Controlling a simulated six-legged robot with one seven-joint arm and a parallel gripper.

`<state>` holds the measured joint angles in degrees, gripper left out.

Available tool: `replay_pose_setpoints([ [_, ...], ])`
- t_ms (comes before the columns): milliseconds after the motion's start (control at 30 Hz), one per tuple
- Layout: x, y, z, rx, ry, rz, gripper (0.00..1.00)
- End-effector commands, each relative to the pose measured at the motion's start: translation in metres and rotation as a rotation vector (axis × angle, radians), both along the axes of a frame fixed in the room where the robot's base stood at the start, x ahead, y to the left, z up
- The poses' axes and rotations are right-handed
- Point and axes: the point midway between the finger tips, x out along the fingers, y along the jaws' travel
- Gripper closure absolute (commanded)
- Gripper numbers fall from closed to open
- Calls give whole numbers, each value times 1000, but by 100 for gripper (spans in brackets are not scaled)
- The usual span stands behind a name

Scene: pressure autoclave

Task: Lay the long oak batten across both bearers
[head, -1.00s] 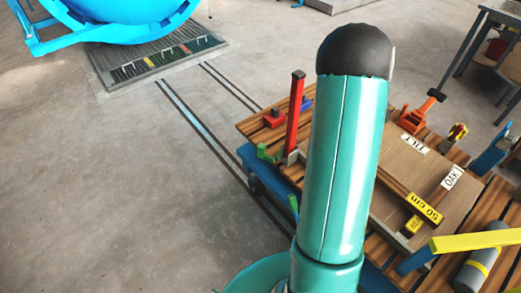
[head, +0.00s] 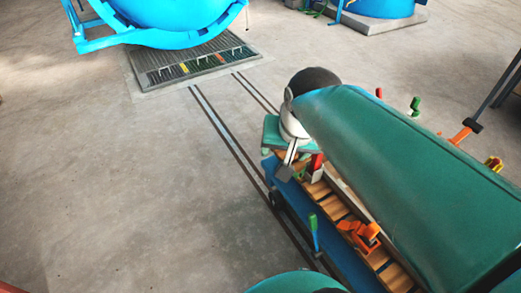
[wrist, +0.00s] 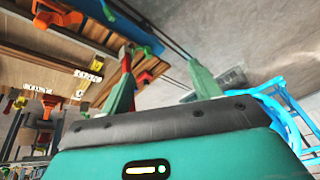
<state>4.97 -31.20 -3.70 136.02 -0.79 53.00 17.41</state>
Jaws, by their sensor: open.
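My gripper (wrist: 162,58) is open in the wrist view, with nothing between its two pale green fingers. In the head view my gripper (head: 287,165) hangs over the far left end of the slatted cart (head: 332,207), beside a red post (head: 316,163). The red post also shows in the wrist view, next to the left finger. A long brown wooden strip (wrist: 62,40) runs along the cart in the wrist view; I cannot tell whether it is the oak batten. White labels (wrist: 88,75) lie beyond it, too small to read. My arm hides most of the cart, and I cannot make out the bearers.
An orange clamp (head: 362,235) and a green-topped handle (head: 314,232) stand along the cart's near side. A blue vessel (head: 165,15) stands behind a floor grate (head: 195,65). Two rails (head: 225,125) cross the floor. The floor left of the cart is clear.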

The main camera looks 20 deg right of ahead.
Motion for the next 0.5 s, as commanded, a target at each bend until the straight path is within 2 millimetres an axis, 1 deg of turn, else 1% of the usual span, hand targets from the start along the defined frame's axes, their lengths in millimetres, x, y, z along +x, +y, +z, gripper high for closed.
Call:
replay_pose_setpoints([
  [33,-11,15,2,-33,-30,102,38],
  [100,-23,31,3,-80,-58,230,38],
  [200,-35,44,2,-131,-86,353,38],
  [300,-40,49,0,-155,-97,408,38],
  [500,-40,50,0,-159,-98,416,38],
])
